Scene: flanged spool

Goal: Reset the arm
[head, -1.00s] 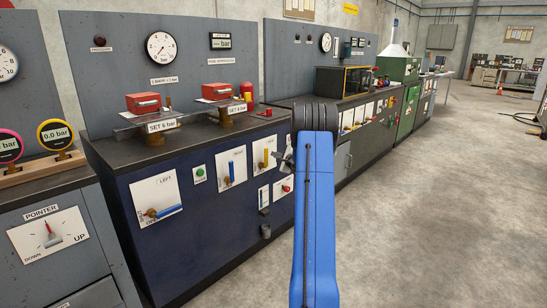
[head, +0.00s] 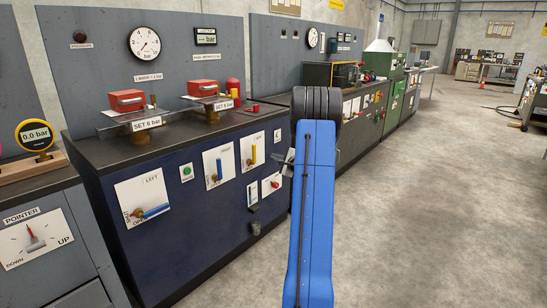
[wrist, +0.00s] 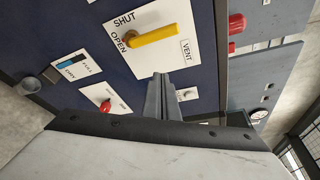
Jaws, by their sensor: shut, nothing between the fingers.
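My arm, with a blue link, reaches forward in the middle of the head view. My gripper (head: 286,163) shows as a small grey part left of the arm's dark joint, in front of the dark blue bench. In the wrist view its fingers (wrist: 161,80) are together with nothing between them. They point toward a white panel with a yellow lever (wrist: 155,36), marked SHUT, OPEN and VENT. The fingertips overlap the panel's lower edge in that picture; I cannot tell the gap. The yellow lever (head: 253,154) stands upright in the head view.
The dark blue bench (head: 180,250) carries a blue LEFT lever (head: 154,212), a second blue lever (head: 218,172), a green button (head: 186,172) and a red knob (head: 275,184). Two red-topped devices stand on it. A grey pointer cabinet (head: 60,270) is at left. Open floor (head: 420,220) lies right.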

